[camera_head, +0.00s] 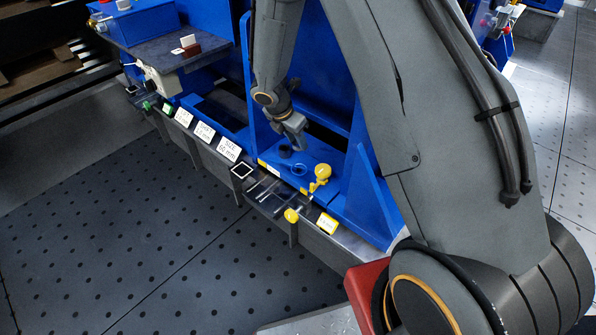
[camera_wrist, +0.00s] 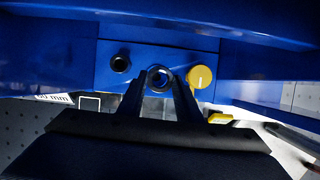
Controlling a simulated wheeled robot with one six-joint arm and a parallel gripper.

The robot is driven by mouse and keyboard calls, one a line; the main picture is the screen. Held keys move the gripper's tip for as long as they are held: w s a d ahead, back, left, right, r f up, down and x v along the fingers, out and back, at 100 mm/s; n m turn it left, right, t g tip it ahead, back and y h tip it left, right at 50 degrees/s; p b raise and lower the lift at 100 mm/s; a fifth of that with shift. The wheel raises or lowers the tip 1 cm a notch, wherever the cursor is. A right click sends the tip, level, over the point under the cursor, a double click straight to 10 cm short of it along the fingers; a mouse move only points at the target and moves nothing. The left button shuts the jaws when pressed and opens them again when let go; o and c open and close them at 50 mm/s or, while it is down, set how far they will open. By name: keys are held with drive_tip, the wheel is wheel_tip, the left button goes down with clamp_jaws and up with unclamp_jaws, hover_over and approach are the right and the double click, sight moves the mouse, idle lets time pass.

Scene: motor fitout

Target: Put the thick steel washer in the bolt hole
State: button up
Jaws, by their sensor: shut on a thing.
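My gripper (camera_wrist: 160,82) is shut on a small grey ring, which looks like the thick steel washer (camera_wrist: 159,73), with its hole facing the wrist camera. In the head view my gripper (camera_head: 297,143) is above the blue fixture plate (camera_head: 268,163), apart from it; the washer cannot be made out there. On the plate are a dark round piece (camera_head: 285,151), a round blue ring-shaped feature (camera_head: 299,169) and a yellow knob (camera_head: 322,172). The dark piece (camera_wrist: 120,63) is left of the fingers in the wrist view and the yellow knob (camera_wrist: 200,76) right. Which feature is the bolt hole is unclear.
Blue upright walls (camera_head: 376,185) flank the plate. A dark shelf (camera_head: 190,54) stands at upper left. The dotted floor (camera_head: 130,230) is clear.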

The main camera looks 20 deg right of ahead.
drive_tip(key=shift+w+d+f+b, duration=0.15)
drive_tip(key=shift+f+b, duration=0.45)
drive_tip(key=shift+f, duration=2)
drive_tip(key=shift+w+d+f+b, duration=0.15)
drive_tip(key=shift+f+b, duration=0.4)
drive_tip(key=shift+f, duration=2)
drive_tip(key=shift+a, duration=0.1)
drive_tip(key=shift+f+b, duration=0.3)
drive_tip(key=shift+f, duration=0.1)
drive_tip(key=shift+f, duration=0.2)
drive_tip(key=o, duration=1.2)
